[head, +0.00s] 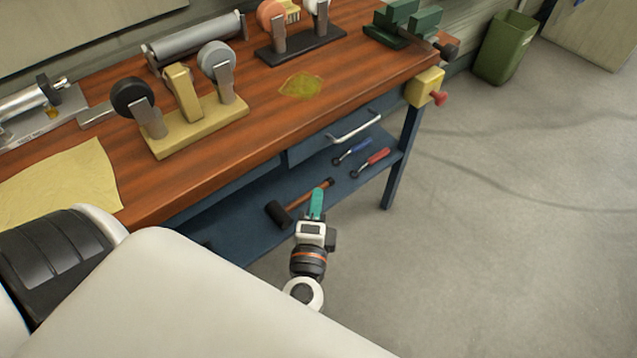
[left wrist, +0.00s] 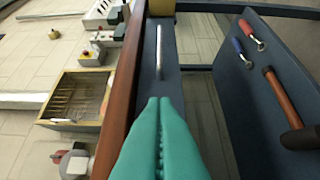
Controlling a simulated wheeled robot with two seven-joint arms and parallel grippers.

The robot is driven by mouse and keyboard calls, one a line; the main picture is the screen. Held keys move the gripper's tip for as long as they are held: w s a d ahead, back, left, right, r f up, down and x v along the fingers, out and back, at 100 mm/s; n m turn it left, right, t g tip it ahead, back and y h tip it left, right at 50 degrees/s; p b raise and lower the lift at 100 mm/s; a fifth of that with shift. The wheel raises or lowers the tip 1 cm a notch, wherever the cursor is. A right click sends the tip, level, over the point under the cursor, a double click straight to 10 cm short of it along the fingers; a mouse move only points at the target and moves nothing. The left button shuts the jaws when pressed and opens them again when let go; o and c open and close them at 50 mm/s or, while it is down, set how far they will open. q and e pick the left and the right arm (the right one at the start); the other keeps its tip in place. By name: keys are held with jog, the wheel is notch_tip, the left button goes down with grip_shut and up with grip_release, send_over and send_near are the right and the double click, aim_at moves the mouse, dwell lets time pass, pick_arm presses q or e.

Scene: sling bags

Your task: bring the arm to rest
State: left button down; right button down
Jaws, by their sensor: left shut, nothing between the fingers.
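My left gripper (head: 317,192) has teal fingers pressed together with nothing between them. In the head view it points up the picture, in front of the workbench (head: 232,142), over the lower shelf area. It also shows in the left wrist view (left wrist: 160,102), its closed fingertips pointing toward the drawer's metal handle (left wrist: 159,52) with a gap that I cannot judge. The same handle shows in the head view (head: 354,127). My right gripper is in neither view.
A mallet (head: 278,213) and red- and blue-handled tools (head: 370,162) lie on the blue lower shelf. A green bin (head: 505,48) stands behind. The floor at right is clear.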

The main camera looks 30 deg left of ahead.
pick_arm(q)
jog(key=shift+s+d, duration=0.3)
jog(key=shift+s, duration=0.35)
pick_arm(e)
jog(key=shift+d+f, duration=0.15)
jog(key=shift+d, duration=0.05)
